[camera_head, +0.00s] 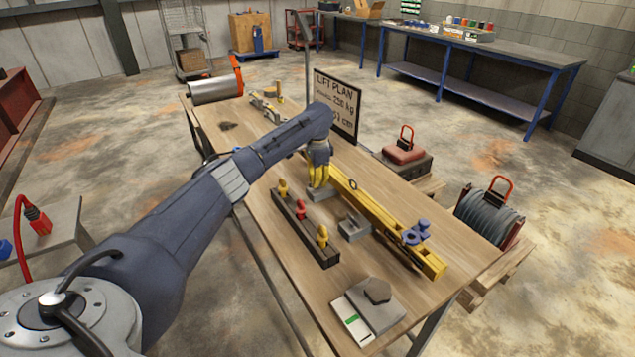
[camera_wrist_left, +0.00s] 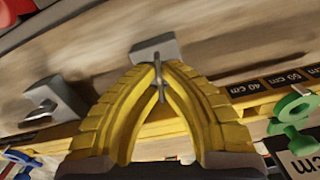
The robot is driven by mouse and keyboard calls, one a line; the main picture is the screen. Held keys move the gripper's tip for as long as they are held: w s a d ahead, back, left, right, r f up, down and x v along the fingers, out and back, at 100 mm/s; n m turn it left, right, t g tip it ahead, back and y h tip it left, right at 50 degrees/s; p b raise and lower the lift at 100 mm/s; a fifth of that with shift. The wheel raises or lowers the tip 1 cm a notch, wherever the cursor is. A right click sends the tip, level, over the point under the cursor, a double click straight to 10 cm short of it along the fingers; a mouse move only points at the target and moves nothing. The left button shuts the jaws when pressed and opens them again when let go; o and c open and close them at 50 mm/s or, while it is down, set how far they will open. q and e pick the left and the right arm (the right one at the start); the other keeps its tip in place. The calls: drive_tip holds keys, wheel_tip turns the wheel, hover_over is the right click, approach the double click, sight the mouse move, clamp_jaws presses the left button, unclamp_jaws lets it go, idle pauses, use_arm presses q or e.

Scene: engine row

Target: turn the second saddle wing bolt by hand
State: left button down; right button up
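My left gripper (camera_head: 320,178) points down over the workbench, its yellow fingers at a grey saddle block (camera_head: 321,195) beside the yellow beam. In the left wrist view the fingers (camera_wrist_left: 159,68) converge, with a thin grey metal piece (camera_wrist_left: 160,82), apparently the wing bolt, between their tips. The grey block (camera_wrist_left: 155,48) shows just beyond the tips. The bolt is hidden in the head view. A second grey saddle block (camera_head: 355,228) stands nearer the bench's front right, and also shows in the left wrist view (camera_wrist_left: 55,100). My right gripper is not in view.
The yellow beam (camera_head: 372,205) runs along the bench with a blue fitting (camera_head: 415,233) at its near end. A dark rack (camera_head: 300,225) holds yellow and red pieces. A lift plan sign (camera_head: 338,104) stands behind. A green ring fitting (camera_wrist_left: 291,108) is right of the fingers.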

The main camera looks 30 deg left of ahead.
use_arm(q)
drive_tip(key=m, duration=0.4)
drive_tip(key=shift+m, duration=0.3)
drive_tip(key=m, duration=0.3)
drive_tip(key=shift+m, duration=0.4)
drive_tip(key=m, duration=0.3)
drive_tip(key=shift+r, duration=0.1)
drive_tip(key=shift+m, duration=2)
drive_tip(key=c, duration=1.6)
unclamp_jaws()
wheel_tip(320, 180, up, 12)
drive_tip(key=shift+f, duration=0.1)
